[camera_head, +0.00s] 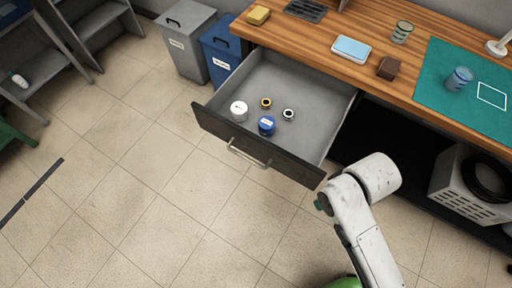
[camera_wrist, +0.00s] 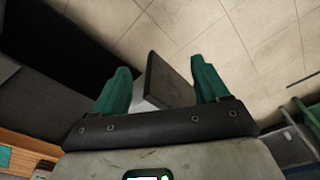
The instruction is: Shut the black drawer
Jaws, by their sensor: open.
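The black drawer (camera_head: 222,128) is pulled out from under the wooden desk. Its dark front panel has a metal bar handle (camera_head: 248,153). Its grey inside holds a white round container (camera_head: 239,110), a blue round container (camera_head: 266,125) and two small rings (camera_head: 288,114). My gripper (camera_wrist: 162,80) is open, its green fingers spread. In the wrist view a dark panel end (camera_wrist: 168,82), seemingly the drawer front's, shows between the fingers; contact cannot be told. In the head view my gripper is mostly hidden behind the wrist, close to the drawer front's right end.
The desk top (camera_head: 325,65) bears a blue box (camera_head: 351,49), a brown block (camera_head: 387,68), a glass (camera_head: 402,32) and a green mat (camera_head: 440,85). Grey (camera_head: 183,45) and blue (camera_head: 220,55) bins stand left of the drawer. A white crate (camera_head: 465,190) stands under the desk. The tiled floor before the drawer is clear.

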